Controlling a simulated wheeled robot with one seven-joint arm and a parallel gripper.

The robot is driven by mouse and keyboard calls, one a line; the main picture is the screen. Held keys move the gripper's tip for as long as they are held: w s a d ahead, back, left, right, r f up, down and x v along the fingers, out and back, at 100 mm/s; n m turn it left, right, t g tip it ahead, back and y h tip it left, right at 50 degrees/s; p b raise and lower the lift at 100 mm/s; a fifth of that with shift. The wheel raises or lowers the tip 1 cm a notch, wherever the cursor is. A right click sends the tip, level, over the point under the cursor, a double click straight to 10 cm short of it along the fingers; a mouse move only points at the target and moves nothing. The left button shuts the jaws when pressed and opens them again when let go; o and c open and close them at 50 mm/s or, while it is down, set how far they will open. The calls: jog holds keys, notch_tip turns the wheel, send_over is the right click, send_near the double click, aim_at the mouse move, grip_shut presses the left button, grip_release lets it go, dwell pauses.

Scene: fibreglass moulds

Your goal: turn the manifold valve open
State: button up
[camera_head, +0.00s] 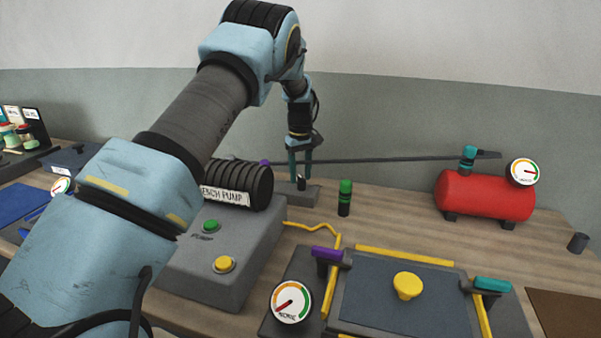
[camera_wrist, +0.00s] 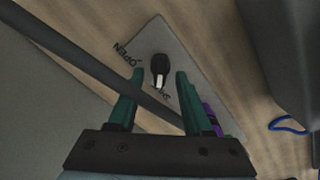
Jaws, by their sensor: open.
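The manifold valve is a small dark handle (camera_head: 301,184) with a white mark, on a grey block (camera_head: 315,193) behind the bench pump. In the wrist view the handle (camera_wrist: 158,65) stands on a grey plate (camera_wrist: 185,62) with OPEN printed to its left. Its white mark points down the picture towards a second label, partly hidden. My gripper (camera_head: 300,177) points down over the block with its green fingers open. In the wrist view my gripper's fingertips (camera_wrist: 160,73) lie on either side of the handle, with gaps showing; I cannot tell their exact height.
A dark pipe (camera_head: 400,159) runs behind the block to the right, near a red tank (camera_head: 485,196). The bench pump (camera_head: 237,184) stands close on the left, a green-topped cylinder (camera_head: 345,199) on the right. A mould (camera_head: 375,300) with a yellow knob lies in front.

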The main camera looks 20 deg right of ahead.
grip_shut()
dwell(0.3)
jog(key=shift+m, duration=0.3)
jog(key=m+b, duration=0.1)
jog(key=m, duration=0.2)
jog(key=shift+d, duration=0.15)
jog(key=m+b, duration=0.1)
jog(key=m, duration=0.4)
jog(key=shift+d, duration=0.1)
jog(key=m, duration=0.4)
jog(key=shift+s+d+m, duration=0.1)
jog(key=shift+m, duration=0.2)
jog(key=m, duration=0.4)
jog(key=shift+s+m, duration=0.1)
jog(key=shift+m, duration=0.2)
